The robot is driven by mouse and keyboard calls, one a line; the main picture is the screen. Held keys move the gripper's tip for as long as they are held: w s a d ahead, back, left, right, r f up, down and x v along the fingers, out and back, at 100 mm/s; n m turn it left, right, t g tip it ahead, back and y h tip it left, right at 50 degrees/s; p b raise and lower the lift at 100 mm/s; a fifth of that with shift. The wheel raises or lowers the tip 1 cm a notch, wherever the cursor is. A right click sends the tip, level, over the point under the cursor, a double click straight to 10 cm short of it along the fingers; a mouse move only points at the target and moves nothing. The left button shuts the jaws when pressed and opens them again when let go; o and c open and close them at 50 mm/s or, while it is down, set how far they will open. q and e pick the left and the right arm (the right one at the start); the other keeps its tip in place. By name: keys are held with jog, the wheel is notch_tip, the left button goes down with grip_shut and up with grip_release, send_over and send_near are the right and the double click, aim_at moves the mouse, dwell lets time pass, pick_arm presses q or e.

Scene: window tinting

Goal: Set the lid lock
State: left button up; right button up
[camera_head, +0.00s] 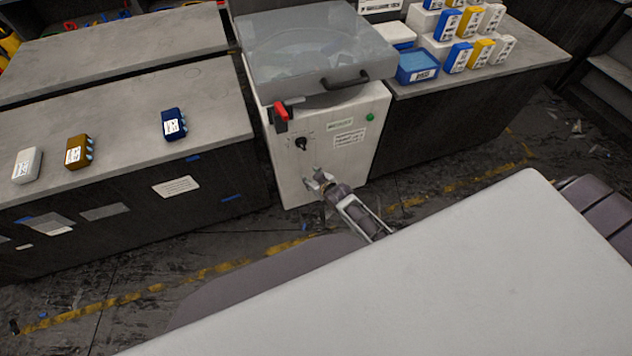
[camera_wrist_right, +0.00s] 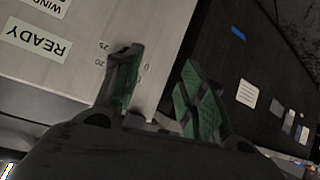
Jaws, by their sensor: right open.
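The white machine (camera_head: 345,155) stands in the middle of the head view with its smoky lid (camera_head: 310,45) down on top. The lid has a black handle (camera_head: 345,80). A red lock lever (camera_head: 281,116) on a dark mount sits at the cabinet's front left corner, just under the lid's edge. My right gripper (camera_head: 317,178) is open and empty in front of the lower front panel, below the lever and the black knob (camera_head: 301,143). In the wrist view the open green-padded fingers (camera_wrist_right: 160,90) show near the dial numbers; the knob is hidden there. My left gripper is not in view.
A left counter (camera_head: 120,110) carries a white, a brown and a dark blue box. A right counter (camera_head: 520,65) holds several stacked boxes and a blue bin (camera_head: 417,67). A green button (camera_head: 370,117) is on the machine's panel. The floor before the machine is free.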

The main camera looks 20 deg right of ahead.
jog(key=shift+s+d+f, duration=0.15)
jog(key=shift+s+f, duration=0.15)
jog(key=shift+f, duration=0.25)
jog(key=shift+s+d+f, duration=0.15)
jog(key=shift+s+f, duration=0.1)
jog(key=shift+f, duration=0.3)
